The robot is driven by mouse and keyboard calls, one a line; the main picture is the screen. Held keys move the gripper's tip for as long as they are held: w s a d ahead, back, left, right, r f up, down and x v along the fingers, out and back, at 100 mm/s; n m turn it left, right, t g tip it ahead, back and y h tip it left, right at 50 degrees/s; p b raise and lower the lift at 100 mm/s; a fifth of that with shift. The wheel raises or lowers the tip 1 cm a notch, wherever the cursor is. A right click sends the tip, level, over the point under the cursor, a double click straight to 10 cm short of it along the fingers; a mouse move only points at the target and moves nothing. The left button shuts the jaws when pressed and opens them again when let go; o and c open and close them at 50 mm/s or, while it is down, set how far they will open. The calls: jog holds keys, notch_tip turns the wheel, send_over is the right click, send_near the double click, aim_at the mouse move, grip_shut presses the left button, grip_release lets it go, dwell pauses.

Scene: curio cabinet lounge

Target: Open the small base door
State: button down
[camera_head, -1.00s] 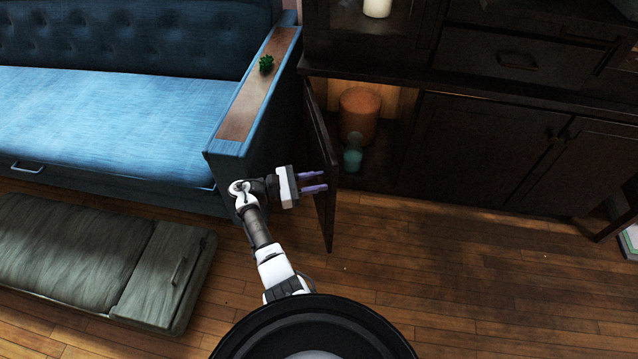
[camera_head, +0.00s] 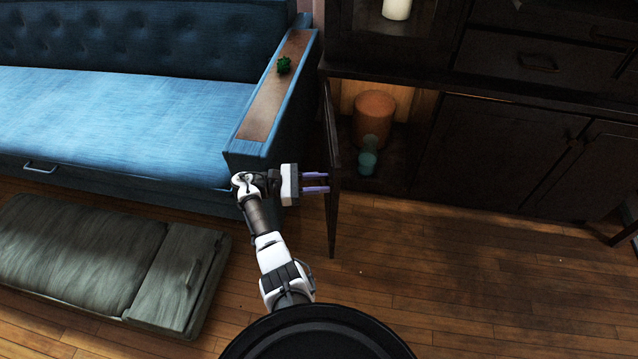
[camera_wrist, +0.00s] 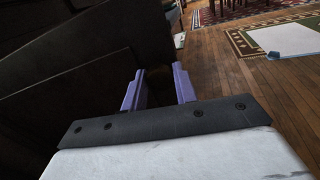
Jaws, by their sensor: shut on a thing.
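The small base door (camera_head: 334,215) is a dark wood panel at the left end of the cabinet and stands swung wide open beside the sofa arm. My gripper (camera_head: 326,182) is at the door's outer face, with its purple fingers reaching to it from the left. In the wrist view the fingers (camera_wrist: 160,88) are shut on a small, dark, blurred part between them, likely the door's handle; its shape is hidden. The door panel also shows at the left of the wrist view (camera_wrist: 85,95). Inside the open compartment stand an orange-brown cylinder (camera_head: 374,115) and teal vessels (camera_head: 367,162).
The blue sofa (camera_head: 120,110) stands close left of the door, with a small green plant (camera_head: 284,64) on its arm. A grey-green cushioned bench (camera_head: 80,255) lies front left. The wood floor (camera_head: 450,270) right of the door is clear.

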dwell(0.3)
jog(key=c, duration=1.1)
grip_release()
jog(key=a, duration=0.4)
jog(key=a+b, duration=0.1)
jog(key=a, duration=0.4)
jog(key=a+b, duration=0.1)
jog(key=a, duration=0.3)
jog(key=shift+s+a, duration=0.4)
